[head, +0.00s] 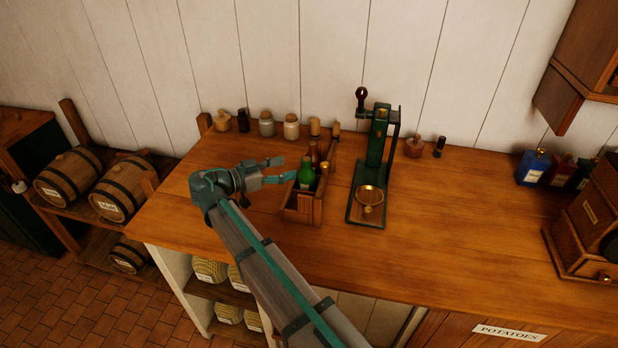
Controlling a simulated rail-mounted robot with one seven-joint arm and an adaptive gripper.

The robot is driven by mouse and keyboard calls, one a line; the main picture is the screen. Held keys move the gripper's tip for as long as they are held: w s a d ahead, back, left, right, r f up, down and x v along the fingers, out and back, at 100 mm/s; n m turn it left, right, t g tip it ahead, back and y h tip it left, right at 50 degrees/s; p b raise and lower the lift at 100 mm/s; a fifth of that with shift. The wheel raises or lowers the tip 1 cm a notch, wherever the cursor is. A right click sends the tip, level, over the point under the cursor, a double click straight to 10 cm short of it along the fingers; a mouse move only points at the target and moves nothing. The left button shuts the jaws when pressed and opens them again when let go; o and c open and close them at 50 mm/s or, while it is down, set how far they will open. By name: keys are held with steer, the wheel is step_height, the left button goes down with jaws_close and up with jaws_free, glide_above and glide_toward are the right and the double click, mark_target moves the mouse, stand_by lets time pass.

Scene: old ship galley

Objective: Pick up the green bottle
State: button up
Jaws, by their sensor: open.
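The green bottle (306,172) stands upright in a small wooden crate (289,216) on the counter, with its neck and shoulder showing above the crate wall. Its lower part is hidden by the crate. My gripper (278,171) is open and points right, just left of the bottle, at about the height of its neck in the picture. Nothing shows between the fingers. I cannot tell from this one view how far the fingertips are from the bottle in depth.
A brown bottle (314,152) and another bottle share the crate. A green press stand (378,150) with a brass pan (369,195) is right of it. Small jars (267,124) line the wall behind. The counter (460,220) is clear at centre right.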

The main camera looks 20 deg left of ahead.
mark_target(307, 163)
steer(key=x, duration=0.2)
steer(key=shift+w+d+p, duration=0.25)
steer(key=shift+p, duration=0.1)
steer(key=p+x, duration=0.2)
steer(key=x, duration=0.2)
steer(key=shift+d+r+p, duration=0.15)
steer(key=shift+d+p, duration=0.15)
steer(key=shift+p, duration=0.05)
steer(key=shift+w+d, duration=0.15)
steer(key=shift+w, duration=0.15)
jaws_close()
